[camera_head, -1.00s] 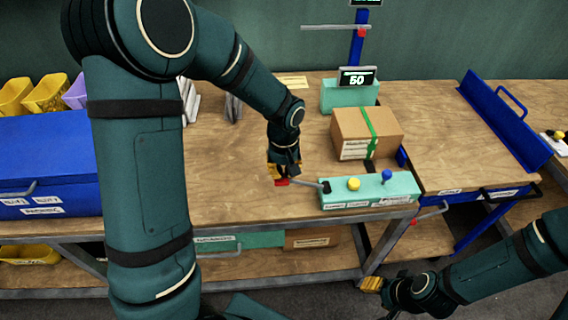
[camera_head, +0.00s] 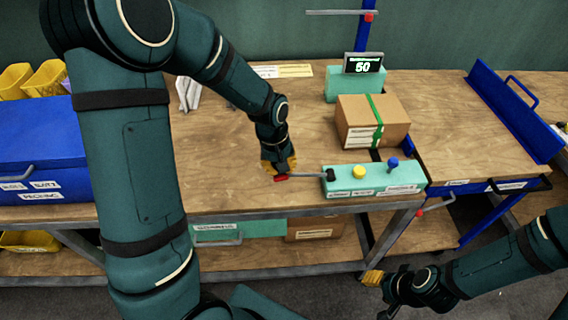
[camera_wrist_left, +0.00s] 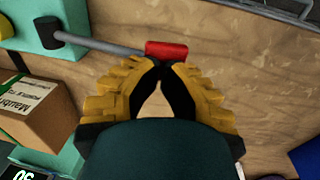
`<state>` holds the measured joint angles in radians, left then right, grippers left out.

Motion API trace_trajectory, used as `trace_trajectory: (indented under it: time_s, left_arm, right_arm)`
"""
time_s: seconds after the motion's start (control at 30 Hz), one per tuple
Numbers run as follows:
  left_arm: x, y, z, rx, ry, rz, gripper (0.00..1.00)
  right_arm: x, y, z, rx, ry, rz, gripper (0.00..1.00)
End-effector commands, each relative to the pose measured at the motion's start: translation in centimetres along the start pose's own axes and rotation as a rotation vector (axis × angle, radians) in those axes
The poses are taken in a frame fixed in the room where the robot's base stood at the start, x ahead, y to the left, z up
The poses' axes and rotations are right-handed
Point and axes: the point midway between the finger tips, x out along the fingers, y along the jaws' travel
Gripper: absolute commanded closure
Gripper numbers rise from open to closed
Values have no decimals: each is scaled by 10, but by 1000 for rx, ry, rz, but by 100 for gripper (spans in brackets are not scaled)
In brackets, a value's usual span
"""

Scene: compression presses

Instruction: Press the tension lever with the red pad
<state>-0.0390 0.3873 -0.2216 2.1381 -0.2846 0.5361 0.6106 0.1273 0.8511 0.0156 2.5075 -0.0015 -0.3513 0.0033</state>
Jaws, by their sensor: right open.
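The tension lever (camera_head: 306,176) is a grey rod with a red pad (camera_head: 281,178) at its left end and a black pivot on the teal control box (camera_head: 345,190). In the head view the rod slopes slightly down toward the pad. My left gripper (camera_head: 279,171) is right above the pad. In the left wrist view its fingertips (camera_wrist_left: 161,65) are together, with the red pad (camera_wrist_left: 167,49) right at the tips, not between them. Whether they touch is hard to tell. My right gripper (camera_head: 372,278) is open and empty, low in front of the bench.
The box carries a yellow button (camera_head: 358,172) and a blue knob (camera_head: 393,163). Behind it are a carton (camera_head: 362,112) with a green strap and a display (camera_head: 363,63) reading 50. A blue case (camera_head: 45,150) stands left. The wooden bench (camera_head: 225,160) left of the lever is clear.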

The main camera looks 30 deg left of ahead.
Motion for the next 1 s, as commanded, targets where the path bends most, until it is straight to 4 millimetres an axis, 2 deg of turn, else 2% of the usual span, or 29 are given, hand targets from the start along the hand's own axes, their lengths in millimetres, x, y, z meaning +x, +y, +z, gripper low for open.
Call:
trace_trajectory:
  time_s: [0.1, 0.4, 1.0]
  left_arm:
    - [12, -5, 0, -1, -2, -2, 100]
    - [27, -9, 0, -1, -2, -2, 100]
    - [31, -12, 2, -2, -9, -8, 100]
  right_arm:
    - [7, 3, 0, 0, 3, 0, 53]
    - [14, 5, -2, -1, 7, 0, 53]
    - [14, 5, -2, -1, 8, 0, 53]
